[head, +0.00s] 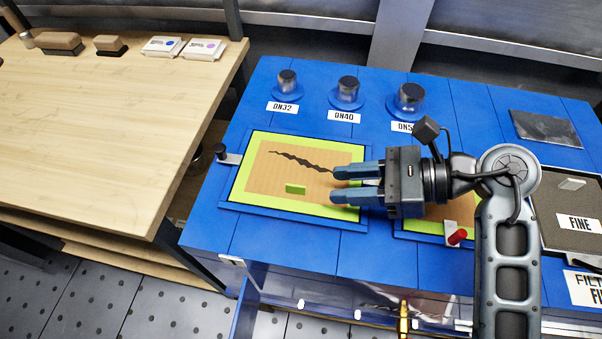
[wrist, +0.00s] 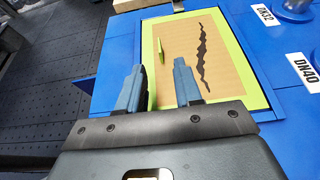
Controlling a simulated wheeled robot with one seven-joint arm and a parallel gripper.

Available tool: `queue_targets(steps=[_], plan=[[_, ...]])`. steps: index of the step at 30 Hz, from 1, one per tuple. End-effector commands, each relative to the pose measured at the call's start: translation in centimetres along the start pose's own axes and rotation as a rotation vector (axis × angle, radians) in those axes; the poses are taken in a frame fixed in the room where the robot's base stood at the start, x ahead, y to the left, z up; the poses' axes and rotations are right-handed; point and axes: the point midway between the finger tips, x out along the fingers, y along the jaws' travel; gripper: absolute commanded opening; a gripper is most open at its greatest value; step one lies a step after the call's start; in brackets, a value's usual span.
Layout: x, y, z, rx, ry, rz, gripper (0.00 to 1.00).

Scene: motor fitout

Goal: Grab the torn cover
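The torn cover (head: 262,172) is a tan panel with a lime-green border and a jagged dark tear. It lies in a frame on the left of the blue bench top, and also fills the middle of the wrist view (wrist: 220,75). A small green tab (head: 296,189) stands on its face below the tear; it also shows in the wrist view (wrist: 161,50). My gripper (head: 335,184) is open and empty, with its fingers over the cover's right edge, pointing left toward the tab. The fingers hide part of the right border. The tab is beyond the fingertips (wrist: 160,66).
A black-knobbed latch (head: 222,154) sits at the cover's left edge. A second panel with a red-handled latch (head: 457,237) is partly behind my arm. Metal caps (head: 347,90) labelled DN stand at the back. An open drawer (head: 330,298) is below the front edge. A wooden table (head: 110,120) stands left.

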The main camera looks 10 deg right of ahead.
Motion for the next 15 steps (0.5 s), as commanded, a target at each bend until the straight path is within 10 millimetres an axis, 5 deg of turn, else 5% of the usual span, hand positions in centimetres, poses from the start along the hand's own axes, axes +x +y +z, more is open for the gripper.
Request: queue_targets(steps=[15], plan=[[5.9, 0.0, 0.2, -0.002, 0.006, 0.002, 0.34]])
